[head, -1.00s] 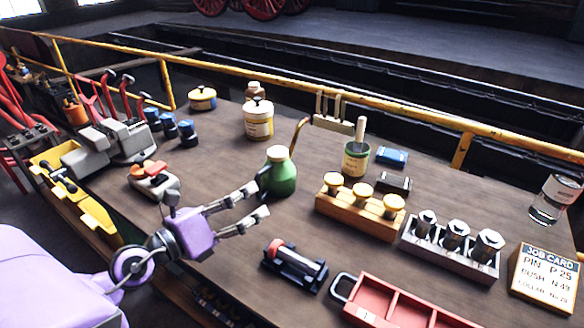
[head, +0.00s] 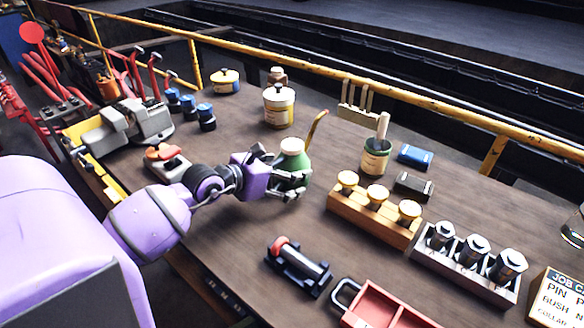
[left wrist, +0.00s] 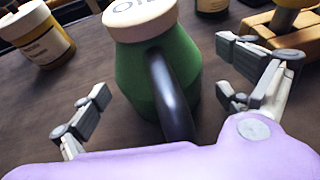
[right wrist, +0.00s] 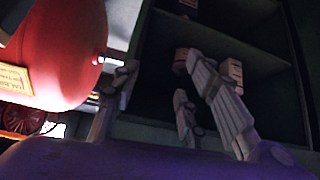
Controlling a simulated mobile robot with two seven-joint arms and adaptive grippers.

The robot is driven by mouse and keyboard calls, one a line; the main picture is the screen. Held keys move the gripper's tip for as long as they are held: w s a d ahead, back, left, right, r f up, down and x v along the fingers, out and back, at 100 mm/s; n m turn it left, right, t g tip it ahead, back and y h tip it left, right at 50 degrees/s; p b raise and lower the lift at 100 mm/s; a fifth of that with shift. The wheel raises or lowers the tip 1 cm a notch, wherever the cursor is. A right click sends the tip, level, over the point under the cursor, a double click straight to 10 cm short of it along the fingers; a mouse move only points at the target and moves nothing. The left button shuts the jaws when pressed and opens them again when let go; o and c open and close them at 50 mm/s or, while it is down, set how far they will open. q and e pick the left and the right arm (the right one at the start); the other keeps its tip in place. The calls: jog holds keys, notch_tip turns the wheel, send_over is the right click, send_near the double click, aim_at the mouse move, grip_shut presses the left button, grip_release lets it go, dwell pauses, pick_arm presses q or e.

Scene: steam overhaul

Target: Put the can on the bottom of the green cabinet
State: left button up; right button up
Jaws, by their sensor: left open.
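The can is a green oil can (head: 293,160) with a cream lid and a brass spout, upright on the workbench. My left gripper (head: 290,182) is open at it, with fingers on the near side of its body. In the left wrist view the can (left wrist: 185,90) stands between the spread fingers, its dark handle facing the camera; a gap shows on both sides. My right gripper (right wrist: 160,80) shows only in the right wrist view, fingers apart with no held object visible. Behind it is a dark greenish cabinet (right wrist: 145,60) with shelves, probably the green cabinet; its bottom is mostly hidden.
On the bench (head: 235,225), a cream pot (head: 279,107) stands behind the can. A brush pot (head: 375,158) and wooden block with yellow knobs (head: 372,212) are to its right. A roller on a stand (head: 297,268) lies in front. A red tank (right wrist: 60,50) is beside the cabinet.

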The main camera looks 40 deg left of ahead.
pick_arm(q)
jog(key=c, duration=1.8)
jog(key=shift+r, duration=0.15)
